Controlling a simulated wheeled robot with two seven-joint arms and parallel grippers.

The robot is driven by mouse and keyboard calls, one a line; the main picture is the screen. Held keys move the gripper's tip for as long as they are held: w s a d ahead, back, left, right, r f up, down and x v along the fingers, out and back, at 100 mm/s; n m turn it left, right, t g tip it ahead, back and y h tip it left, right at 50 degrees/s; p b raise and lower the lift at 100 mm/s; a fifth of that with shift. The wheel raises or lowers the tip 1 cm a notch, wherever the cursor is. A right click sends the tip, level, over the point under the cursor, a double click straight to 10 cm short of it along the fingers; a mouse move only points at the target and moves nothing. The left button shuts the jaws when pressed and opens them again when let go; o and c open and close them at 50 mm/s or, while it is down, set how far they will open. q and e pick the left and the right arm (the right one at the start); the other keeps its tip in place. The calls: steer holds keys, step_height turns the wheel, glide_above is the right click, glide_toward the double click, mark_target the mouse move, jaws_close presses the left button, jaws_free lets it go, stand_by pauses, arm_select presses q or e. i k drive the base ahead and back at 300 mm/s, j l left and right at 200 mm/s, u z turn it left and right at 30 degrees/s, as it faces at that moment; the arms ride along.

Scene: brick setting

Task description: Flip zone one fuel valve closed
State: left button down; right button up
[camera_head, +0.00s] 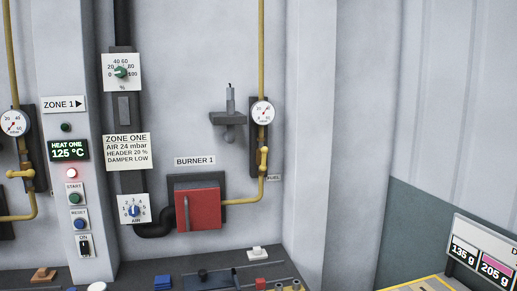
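The zone one fuel valve (263,160) is a yellow fitting on the vertical yellow pipe right of the BURNER 1 label. Its yellow handle appears upright, in line with the pipe. A small FUEL label (273,178) sits just to its right. A round white gauge (263,112) is above the valve on the same dark backing plate. The pipe bends left below the valve to the red burner box (198,209). Neither of my grippers is in view.
Another yellow valve (20,173) at the left edge has a roughly sideways handle. A grey bracket (229,118) juts out left of the gauge. Several small items, including a blue block (162,283), lie on the dark surface below. A display (483,258) stands at lower right.

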mark_target(264, 150)
steer(key=i+j, duration=0.1)
steer(key=i, duration=0.75)
steer(key=i+j, duration=0.1)
steer(key=i, duration=0.75)
steer(key=l+z, duration=0.05)
